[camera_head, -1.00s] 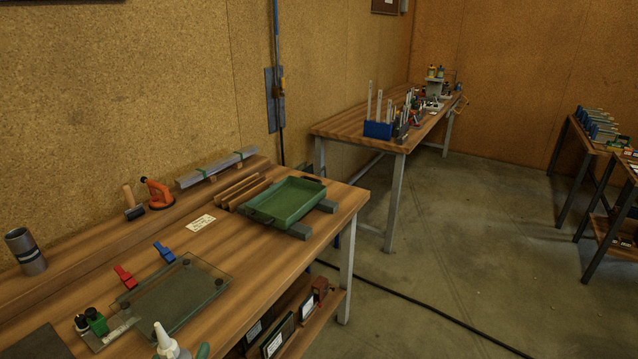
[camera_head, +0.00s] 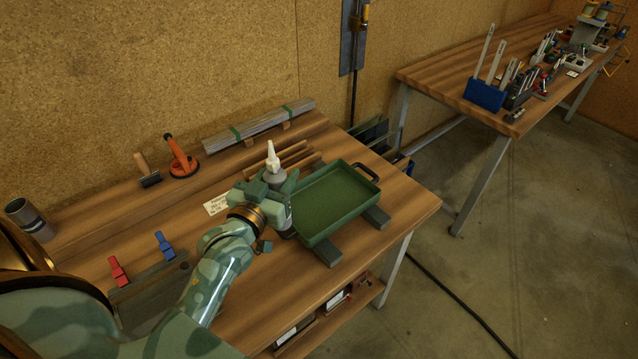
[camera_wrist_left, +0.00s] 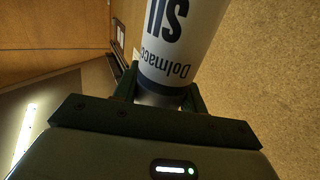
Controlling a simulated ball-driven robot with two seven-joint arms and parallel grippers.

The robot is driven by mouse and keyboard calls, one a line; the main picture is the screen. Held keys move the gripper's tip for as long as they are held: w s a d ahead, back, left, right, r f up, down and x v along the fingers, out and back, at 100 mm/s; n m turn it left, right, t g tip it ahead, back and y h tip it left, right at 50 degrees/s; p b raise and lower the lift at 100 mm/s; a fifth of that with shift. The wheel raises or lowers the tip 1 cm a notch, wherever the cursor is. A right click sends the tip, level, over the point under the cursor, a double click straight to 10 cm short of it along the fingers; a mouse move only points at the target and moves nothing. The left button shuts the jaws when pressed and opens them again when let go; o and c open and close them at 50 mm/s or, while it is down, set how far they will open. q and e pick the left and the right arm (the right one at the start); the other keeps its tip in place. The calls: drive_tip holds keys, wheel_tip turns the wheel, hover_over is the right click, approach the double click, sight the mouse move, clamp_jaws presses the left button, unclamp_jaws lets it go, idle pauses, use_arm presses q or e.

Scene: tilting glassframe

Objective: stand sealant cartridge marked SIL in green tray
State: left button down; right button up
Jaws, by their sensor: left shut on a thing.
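The sealant cartridge (camera_head: 272,165) is upright with its white nozzle on top, in the head view. In the left wrist view its white body (camera_wrist_left: 178,45) carries a dark SIL marking and a dark band. My left gripper (camera_head: 278,186) is shut on the cartridge and holds it beside the left end of the green tray. The cartridge's lower part is partly hidden by the gripper. The green tray (camera_head: 345,186) is empty in the part I see and rests on dark blocks. My right gripper is not in view.
Wooden strips (camera_head: 300,156) lie behind the tray. An orange suction lifter (camera_head: 181,158), a roller (camera_head: 148,172), a grey cup (camera_head: 28,218), and red (camera_head: 118,270) and blue (camera_head: 165,245) clamps are to the left. The bench's right end is bare.

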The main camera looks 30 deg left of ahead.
use_arm(q)
drive_tip(key=w+a+f+b, duration=0.1)
drive_tip(key=w+f+b, duration=0.3)
drive_tip(key=w+f, duration=0.7)
drive_tip(key=shift+w+a+f+b, duration=0.3)
drive_tip(key=shift+w+a+f, duration=0.1)
drive_tip(key=shift+f, duration=0.25)
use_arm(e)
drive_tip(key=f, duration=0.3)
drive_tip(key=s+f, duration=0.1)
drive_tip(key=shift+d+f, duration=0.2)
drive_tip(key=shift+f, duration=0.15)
use_arm(q)
drive_tip(key=shift+f, duration=0.15)
drive_tip(key=c, duration=0.8)
unclamp_jaws()
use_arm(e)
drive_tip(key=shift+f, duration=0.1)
